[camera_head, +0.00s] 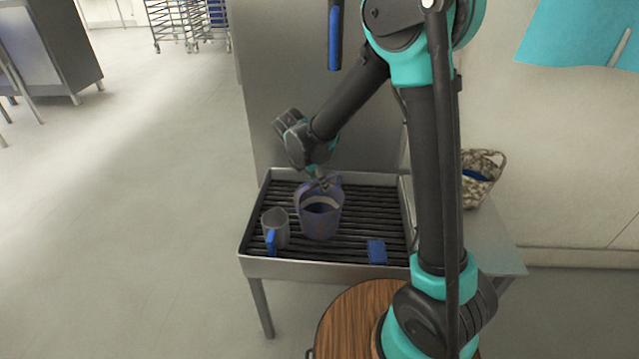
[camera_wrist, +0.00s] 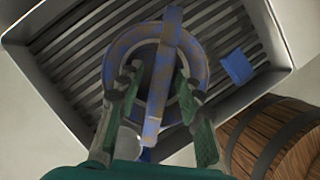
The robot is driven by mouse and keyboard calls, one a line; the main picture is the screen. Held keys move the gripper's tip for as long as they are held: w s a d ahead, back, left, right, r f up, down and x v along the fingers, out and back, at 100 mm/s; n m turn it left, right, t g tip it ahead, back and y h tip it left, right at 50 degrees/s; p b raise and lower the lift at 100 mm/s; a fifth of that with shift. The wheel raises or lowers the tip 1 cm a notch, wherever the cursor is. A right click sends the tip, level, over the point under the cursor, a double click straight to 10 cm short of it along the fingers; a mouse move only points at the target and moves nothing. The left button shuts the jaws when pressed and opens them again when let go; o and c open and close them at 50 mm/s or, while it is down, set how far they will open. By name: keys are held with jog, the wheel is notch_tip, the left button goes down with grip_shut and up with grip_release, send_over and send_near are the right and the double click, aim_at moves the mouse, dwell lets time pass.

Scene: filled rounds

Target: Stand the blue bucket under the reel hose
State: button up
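The blue bucket (camera_head: 320,222), worn and brownish in patches, stands upright on the slatted rack of a metal sink table, its handle raised. My gripper (camera_head: 322,183) is just above it at the handle. In the wrist view the bucket (camera_wrist: 131,47) lies beyond my gripper (camera_wrist: 158,90). Its fingers are apart, with the bucket's handle (camera_wrist: 163,75) running between them; I see no clear contact. A dark tube with a blue side (camera_head: 335,40) hangs at the top, perhaps the reel hose's end; no reel shows.
A grey jug with a blue handle (camera_head: 275,230) stands close left of the bucket. A blue block (camera_head: 376,251) lies on the rack (camera_head: 290,266) at right. A wicker basket (camera_head: 482,165) stands behind right. A wooden barrel top (camera_head: 345,325) is in front.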

jog(key=v, duration=1.1)
jog(key=s+d+f+m+y, duration=0.1)
jog(key=s+d+m, duration=0.1)
jog(key=d+m, duration=0.5)
jog(key=s+d+f+m+y, duration=0.1)
jog(key=s+d+f+m, duration=0.2)
jog(key=d, duration=0.6)
jog(key=s+d+f+m+t+y, duration=0.1)
jog(key=s+d+f+m, duration=0.4)
jog(key=s+d+m, duration=0.6)
jog(key=m, duration=0.5)
jog(key=shift+m, duration=0.3)
